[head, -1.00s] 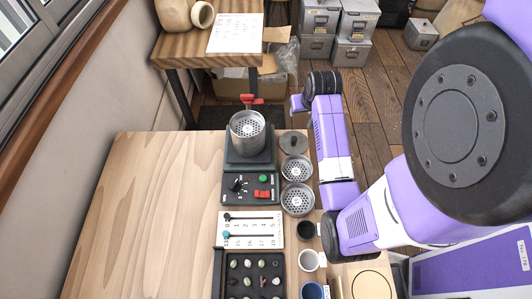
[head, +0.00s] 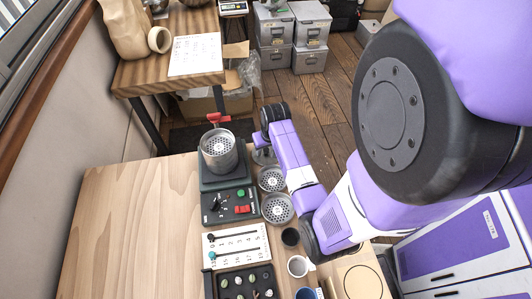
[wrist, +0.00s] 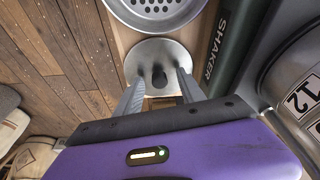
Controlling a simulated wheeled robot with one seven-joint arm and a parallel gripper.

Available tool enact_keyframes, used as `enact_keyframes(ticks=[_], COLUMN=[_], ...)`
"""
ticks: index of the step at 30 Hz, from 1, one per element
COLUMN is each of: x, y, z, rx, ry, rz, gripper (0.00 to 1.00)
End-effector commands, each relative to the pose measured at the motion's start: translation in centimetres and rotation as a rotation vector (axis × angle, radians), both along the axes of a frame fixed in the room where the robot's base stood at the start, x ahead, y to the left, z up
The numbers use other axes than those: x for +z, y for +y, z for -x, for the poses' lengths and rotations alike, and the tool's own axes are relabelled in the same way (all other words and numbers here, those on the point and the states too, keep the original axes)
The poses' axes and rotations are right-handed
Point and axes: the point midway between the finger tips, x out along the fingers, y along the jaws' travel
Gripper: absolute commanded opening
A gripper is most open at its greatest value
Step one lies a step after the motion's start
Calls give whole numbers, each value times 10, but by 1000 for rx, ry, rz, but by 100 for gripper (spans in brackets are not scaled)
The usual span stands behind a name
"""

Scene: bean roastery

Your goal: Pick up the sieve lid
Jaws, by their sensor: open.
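The sieve lid (wrist: 158,56) is a round grey disc with a dark knob in its middle. In the wrist view it lies flat beside the green shaker base. In the head view the lid (head: 264,158) is mostly hidden behind my arm and gripper. My gripper (wrist: 160,74) is open above the lid, with one finger on each side of the knob. I cannot tell whether the fingers touch the lid.
A perforated sieve pan (wrist: 158,8) lies close to the lid; two pans (head: 277,208) show in the head view. The shaker holds a sieve cup (head: 219,152) next to the lid. A control box (head: 229,206) and bean tray (head: 246,283) stand nearer. The table's left side is clear.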

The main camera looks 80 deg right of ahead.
Motion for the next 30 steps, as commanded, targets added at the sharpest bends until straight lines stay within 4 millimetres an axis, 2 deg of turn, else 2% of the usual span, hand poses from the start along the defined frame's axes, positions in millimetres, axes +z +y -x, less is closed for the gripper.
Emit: enact_keyframes(ticks=[7, 14, 25, 30], x=[-1, -1, 0, 9], y=[-1, -1, -1, -1], z=[0, 0, 0, 0], rx=[0, 0, 0, 0], ry=[0, 0, -1, -1], rz=[1, 1, 2, 3], gripper=[44, 0, 0, 0])
